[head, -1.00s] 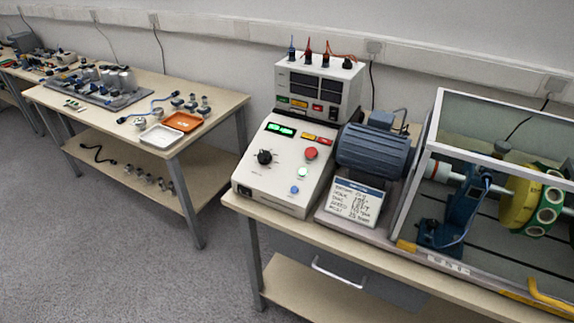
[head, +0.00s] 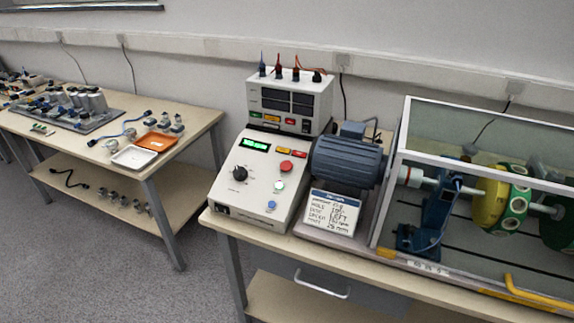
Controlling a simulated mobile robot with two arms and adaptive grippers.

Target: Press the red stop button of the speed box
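The speed box (head: 240,202) is a white sloped console on the near bench, left of a blue-grey motor. Its red stop button (head: 286,167) is a round cap on the upper right of the sloped face. Below it are a pale, green-lit button (head: 279,186) and a blue button (head: 271,205). A black knob (head: 240,173) sits to the left, and a green lit display (head: 256,144) is at the top. Nothing covers the red button. Neither of my grippers shows in the head view.
The motor (head: 347,160) and a handwritten card (head: 331,213) stand right of the box. A white meter unit (head: 290,98) with plugged leads is behind it. A clear guarded rotor rig (head: 480,190) fills the right. A second bench (head: 190,131) stands left, with floor between.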

